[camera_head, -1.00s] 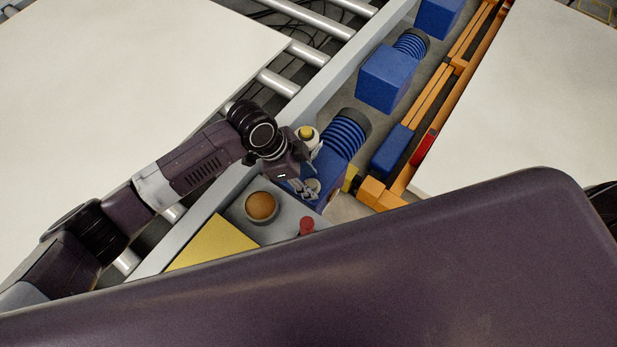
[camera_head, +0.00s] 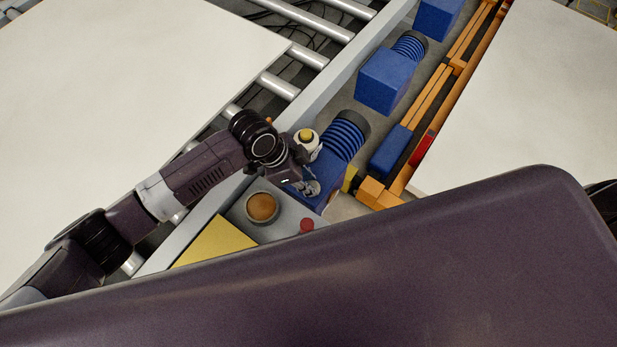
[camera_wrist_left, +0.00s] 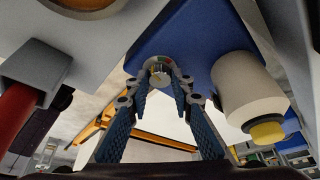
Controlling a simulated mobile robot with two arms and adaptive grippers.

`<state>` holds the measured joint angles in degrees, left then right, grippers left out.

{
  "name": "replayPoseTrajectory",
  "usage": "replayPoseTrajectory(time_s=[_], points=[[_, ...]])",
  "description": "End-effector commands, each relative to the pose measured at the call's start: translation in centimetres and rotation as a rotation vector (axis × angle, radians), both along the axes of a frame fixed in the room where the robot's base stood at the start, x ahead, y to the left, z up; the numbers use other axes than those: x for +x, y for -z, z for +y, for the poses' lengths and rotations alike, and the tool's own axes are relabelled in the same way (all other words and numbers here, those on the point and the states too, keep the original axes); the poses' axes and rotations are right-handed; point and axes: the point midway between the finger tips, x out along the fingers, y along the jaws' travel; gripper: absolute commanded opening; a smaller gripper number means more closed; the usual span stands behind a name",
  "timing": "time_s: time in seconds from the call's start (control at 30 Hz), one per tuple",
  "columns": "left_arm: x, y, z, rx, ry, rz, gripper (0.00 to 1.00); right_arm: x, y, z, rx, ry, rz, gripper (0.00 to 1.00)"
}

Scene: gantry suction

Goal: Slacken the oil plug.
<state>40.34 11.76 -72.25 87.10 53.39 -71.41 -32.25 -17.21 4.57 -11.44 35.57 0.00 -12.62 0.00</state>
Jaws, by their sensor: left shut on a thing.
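The oil plug (camera_wrist_left: 159,72) is a small round pale knob with a ring around it that carries coloured marks, on the blue housing (camera_wrist_left: 190,38). In the left wrist view my left gripper (camera_wrist_left: 160,82) has its two fingertips closed in on the plug from both sides. In the head view the left gripper (camera_head: 307,187) is at the near end of the blue housing (camera_head: 326,183), and the plug is mostly hidden by the fingers. My right gripper is not in view.
A white cylinder with a yellow cap (camera_wrist_left: 250,95) stands close beside the gripper; the head view also shows it (camera_head: 307,147). A red post (camera_wrist_left: 18,110), an orange dome (camera_head: 262,207) and a yellow plate (camera_head: 215,243) are nearby. Orange rails (camera_head: 430,95) run along the right.

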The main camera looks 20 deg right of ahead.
Motion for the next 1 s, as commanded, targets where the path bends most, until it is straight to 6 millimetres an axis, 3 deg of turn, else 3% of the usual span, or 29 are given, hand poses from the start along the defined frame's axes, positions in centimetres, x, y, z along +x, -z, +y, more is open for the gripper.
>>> replayPoseTrajectory(time_s=[0.1, 0.5, 1.0], points=[[-0.2, -0.6, 0.0, -0.002, -0.081, 0.003, 0.0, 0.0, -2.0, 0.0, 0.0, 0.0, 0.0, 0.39], [-0.4, -0.5, -0.1, -0.001, -0.359, 0.004, 0.0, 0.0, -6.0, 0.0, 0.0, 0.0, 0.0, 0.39], [-0.2, -0.2, -0.1, -0.003, -0.485, -0.002, 0.0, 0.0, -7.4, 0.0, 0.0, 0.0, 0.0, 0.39]])
